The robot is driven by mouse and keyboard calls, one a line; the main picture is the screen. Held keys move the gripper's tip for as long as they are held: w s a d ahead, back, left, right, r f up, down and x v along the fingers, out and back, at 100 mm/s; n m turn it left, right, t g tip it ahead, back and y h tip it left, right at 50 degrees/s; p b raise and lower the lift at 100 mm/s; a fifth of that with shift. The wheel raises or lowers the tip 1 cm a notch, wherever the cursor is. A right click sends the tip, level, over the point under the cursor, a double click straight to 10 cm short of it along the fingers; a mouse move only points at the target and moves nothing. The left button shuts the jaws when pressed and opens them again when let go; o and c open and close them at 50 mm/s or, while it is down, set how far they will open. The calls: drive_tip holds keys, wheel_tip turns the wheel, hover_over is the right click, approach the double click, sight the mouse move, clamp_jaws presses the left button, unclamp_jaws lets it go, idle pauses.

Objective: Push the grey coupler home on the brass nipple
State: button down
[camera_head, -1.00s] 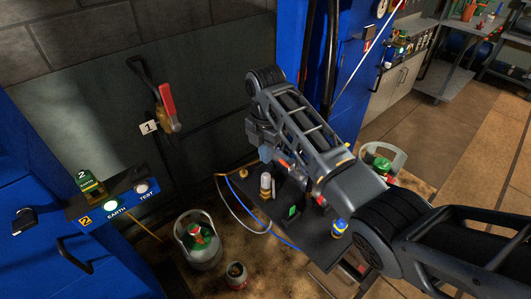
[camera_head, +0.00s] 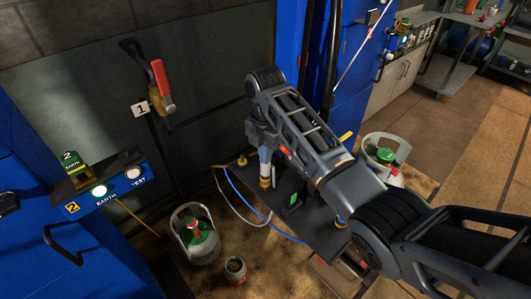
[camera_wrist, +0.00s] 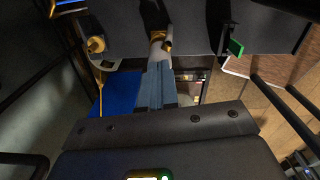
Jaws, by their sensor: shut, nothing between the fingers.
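The pale grey coupler (camera_head: 265,170) stands upright over a brass fitting (camera_head: 265,184) on the dark bench in the head view. In the wrist view the coupler (camera_wrist: 157,49) shows as a pale piece just beyond my fingertips, with brass (camera_wrist: 165,43) beside it. My gripper (camera_head: 265,157) is shut and empty, pointing down at the coupler's top. Its blue-grey fingers also show in the wrist view (camera_wrist: 157,66). The tips are at or very near the coupler; I cannot tell whether they touch. How far the coupler sits on the nipple cannot be seen.
A second brass fitting (camera_head: 242,160) stands at the bench's left corner, and a green tab (camera_head: 293,199) is on the bench. Blue and grey hoses hang along its front. Gas cylinders stand left (camera_head: 197,235) and right (camera_head: 383,157). A red-handled lever (camera_head: 161,78) is on the wall.

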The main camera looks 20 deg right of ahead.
drive_tip(key=shift+f, duration=0.5)
drive_tip(key=shift+s, duration=0.1)
wheel_tip(320, 180, up, 3)
drive_tip(key=p, duration=0.3)
drive_tip(key=shift+r, duration=0.1)
wheel_tip(320, 180, up, 8)
drive_tip(key=shift+f+b, duration=0.25)
drive_tip(key=shift+b, duration=0.2)
